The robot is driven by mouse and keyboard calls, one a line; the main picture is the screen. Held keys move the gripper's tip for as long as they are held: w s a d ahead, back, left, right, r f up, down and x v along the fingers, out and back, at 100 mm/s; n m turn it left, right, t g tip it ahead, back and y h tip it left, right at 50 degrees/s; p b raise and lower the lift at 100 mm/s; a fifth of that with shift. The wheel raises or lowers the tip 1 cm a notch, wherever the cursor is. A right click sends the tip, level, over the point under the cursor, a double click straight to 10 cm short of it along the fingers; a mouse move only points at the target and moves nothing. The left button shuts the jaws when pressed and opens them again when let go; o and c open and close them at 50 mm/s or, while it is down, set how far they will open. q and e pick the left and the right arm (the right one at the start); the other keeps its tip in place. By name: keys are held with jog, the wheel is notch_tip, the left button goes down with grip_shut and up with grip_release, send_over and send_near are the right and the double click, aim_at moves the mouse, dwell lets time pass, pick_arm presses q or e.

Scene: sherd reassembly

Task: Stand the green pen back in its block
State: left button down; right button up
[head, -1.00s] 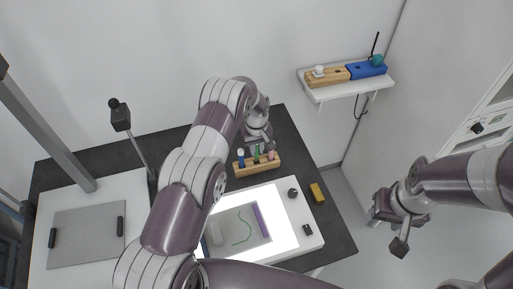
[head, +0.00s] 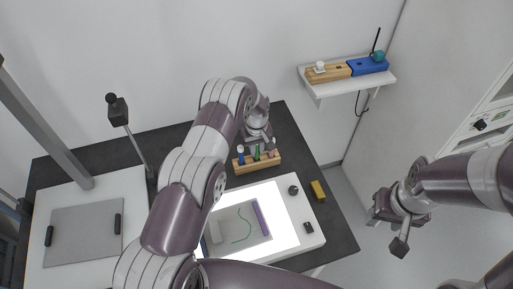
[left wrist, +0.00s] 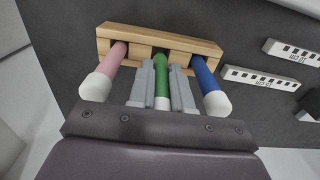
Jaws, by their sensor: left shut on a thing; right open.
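The wooden pen block (head: 258,165) stands on the dark table behind the bright panel; it also shows in the left wrist view (left wrist: 200,45). The green pen (left wrist: 162,85) is between the fingers of my left gripper (left wrist: 162,100), which is shut on it. Its far end meets the block at the middle slot; how deep it sits is hidden. A pink pen (left wrist: 118,60) and a blue pen (left wrist: 205,75), both white-capped, stand in the slots on either side. My right gripper (head: 400,220) is open and empty, off to the right of the table.
A lit white panel (head: 290,225) with a grey sheet lies in front of the block. A yellow block (head: 318,191) lies to its right. A wall shelf (head: 350,87) holds wooden and blue blocks. A lamp-like post (head: 118,110) stands at the left.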

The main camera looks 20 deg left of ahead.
pick_arm(q)
jog(key=shift+f, duration=0.1)
dwell(0.3)
jog(key=shift+f+b, duration=0.7)
jog(key=shift+b, duration=0.15)
jog(key=shift+c, duration=2.1)
grip_release()
jog(key=shift+r+p, duration=2.05)
jog(key=shift+r, duration=1.5)
